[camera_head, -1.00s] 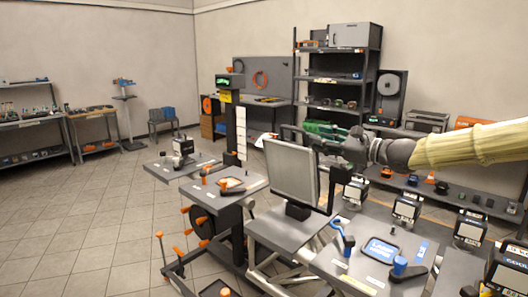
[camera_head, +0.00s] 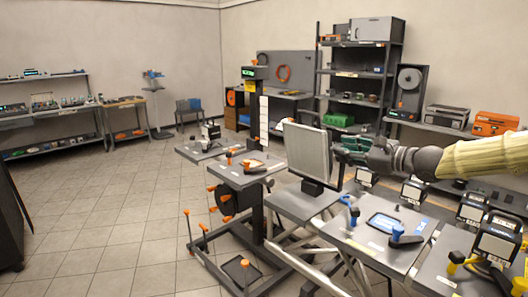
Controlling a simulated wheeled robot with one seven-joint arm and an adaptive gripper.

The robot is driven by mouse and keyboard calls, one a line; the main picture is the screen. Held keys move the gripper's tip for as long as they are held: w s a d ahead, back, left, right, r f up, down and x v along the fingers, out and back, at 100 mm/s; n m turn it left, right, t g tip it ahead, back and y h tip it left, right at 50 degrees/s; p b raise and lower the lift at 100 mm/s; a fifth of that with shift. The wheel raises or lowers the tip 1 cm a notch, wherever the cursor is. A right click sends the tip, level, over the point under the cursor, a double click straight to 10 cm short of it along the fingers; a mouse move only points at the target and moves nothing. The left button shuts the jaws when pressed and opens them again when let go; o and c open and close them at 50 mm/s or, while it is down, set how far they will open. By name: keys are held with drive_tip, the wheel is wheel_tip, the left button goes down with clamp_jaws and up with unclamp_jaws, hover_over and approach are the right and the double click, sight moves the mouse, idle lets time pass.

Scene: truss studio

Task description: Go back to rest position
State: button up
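My arm in its yellow sleeve comes in from the right edge of the head view. My gripper (camera_head: 345,150) is at the arm's end, right behind the upright grey panel (camera_head: 307,150) in the picture. The fingers are small and partly hidden by the panel, so I cannot tell whether they are open or shut. No held object can be made out.
Dark shelving (camera_head: 355,75) stands at the back. A dark object (camera_head: 8,225) is at the left edge. The tiled floor (camera_head: 110,210) at left is clear.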

drive_tip(key=s+a+f+n+g+h, duration=0.2)
drive_tip(key=s+a+f, duration=0.1)
drive_tip(key=f, duration=0.8)
drive_tip(key=s+a+f+n+g+h, duration=0.1)
drive_tip(key=s+a+f+g, duration=0.15)
drive_tip(key=f, duration=0.75)
drive_tip(key=s+d+f+n+g+h, duration=0.1)
drive_tip(key=s+f+n+g+h, duration=0.1)
drive_tip(key=s+f, duration=0.65)
drive_tip(key=s+f+n+g+h, duration=0.2)
drive_tip(key=s+f+g, duration=0.15)
drive_tip(key=f, duration=0.95)
drive_tip(key=s+d+f+n+g+h, duration=0.1)
drive_tip(key=s+d+f+n+h, duration=0.15)
drive_tip(key=s+f, duration=0.55)
drive_tip(key=s+d+f+n+g+h, duration=0.15)
drive_tip(key=s+f+n, duration=0.25)
drive_tip(key=s+f, duration=0.4)
drive_tip(key=s+f+n, duration=0.2)
drive_tip(key=s+n, duration=0.2)
drive_tip(key=s, duration=0.5)
drive_tip(key=s+a+f+n, duration=0.1)
drive_tip(key=s+f+n, duration=0.2)
drive_tip(key=s, duration=0.7)
drive_tip(key=shift+s+f+n+h, duration=0.2)
drive_tip(key=shift+s+n+h, duration=0.05)
drive_tip(key=shift+n+h, duration=0.2)
drive_tip(key=shift+w+a, duration=0.1)
drive_tip(key=shift+a, duration=0.05)
